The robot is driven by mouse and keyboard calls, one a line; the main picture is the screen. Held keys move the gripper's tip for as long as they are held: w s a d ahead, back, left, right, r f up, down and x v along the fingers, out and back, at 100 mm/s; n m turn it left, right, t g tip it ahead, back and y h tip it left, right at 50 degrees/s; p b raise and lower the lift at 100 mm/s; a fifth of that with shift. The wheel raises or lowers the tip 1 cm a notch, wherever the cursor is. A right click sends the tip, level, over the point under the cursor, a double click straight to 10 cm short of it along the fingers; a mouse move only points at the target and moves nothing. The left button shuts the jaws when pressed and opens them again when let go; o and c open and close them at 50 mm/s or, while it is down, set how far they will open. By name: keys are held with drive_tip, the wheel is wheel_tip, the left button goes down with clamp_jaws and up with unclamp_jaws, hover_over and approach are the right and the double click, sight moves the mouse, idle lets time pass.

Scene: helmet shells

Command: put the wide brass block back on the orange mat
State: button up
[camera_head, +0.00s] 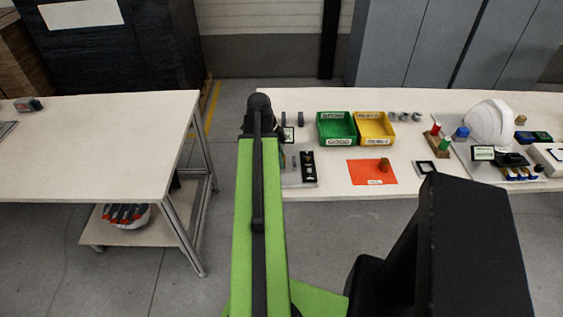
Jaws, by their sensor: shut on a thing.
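The orange mat (362,178) lies flat near the front edge of the right table, with a white label at its front. A small brownish brass-coloured block (384,164) stands on the mat's right part. Another small brass-coloured piece (520,119) is at the table's far right. I cannot tell whether either is the wide one. My gripper (258,104) is at the far end of my green arm, over the table's left end, well left of the mat. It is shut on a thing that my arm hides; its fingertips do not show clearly.
A green bin (337,141) and a yellow bin (374,140) stand behind the mat. A black tool tray (308,170) lies to its left, a dark framed square (425,168) to its right. A white helmet (490,122) and small items crowd the right. The mat's left half is bare.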

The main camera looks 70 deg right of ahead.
clamp_jaws()
drive_tip(key=shift+r+p, duration=0.55)
wheel_tip(320, 180, up, 4)
drive_tip(key=p, duration=0.4)
drive_tip(key=shift+r, duration=0.1)
drive_tip(key=s+d+r+p, duration=0.1)
drive_tip(key=s+r+p, duration=0.4)
drive_tip(key=s, duration=0.6)
drive_tip(key=shift+s+r+p, duration=0.35)
drive_tip(key=shift+p, duration=0.1)
